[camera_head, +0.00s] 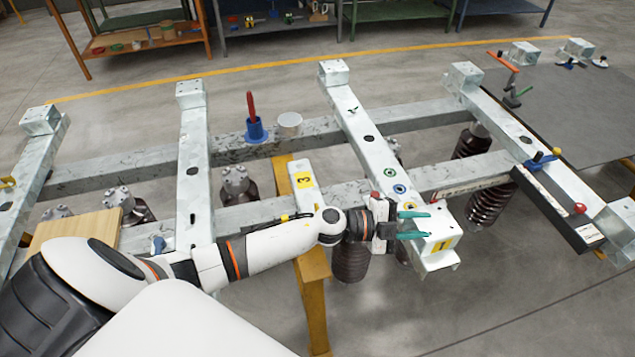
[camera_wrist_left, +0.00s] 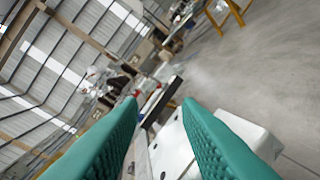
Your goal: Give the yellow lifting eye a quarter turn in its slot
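I cannot tell for certain which part is the yellow lifting eye. A small yellow and blue fitting (camera_head: 543,160) sits on the right-hand crossbeam, and a small yellow piece (camera_head: 8,182) shows at the far left edge. My left gripper (camera_head: 424,224) is over the near end of the crossbeam (camera_head: 372,150) marked with a yellow 1 label. Its teal fingers are apart, with nothing held between them. The left wrist view shows both fingers (camera_wrist_left: 160,125) spread, with a pale beam beyond and between them. My right gripper is not in view.
Long galvanised rails (camera_head: 110,170) carry several crossbeams, with brown insulators (camera_head: 490,200) below. A grey table (camera_head: 570,105) is at right.

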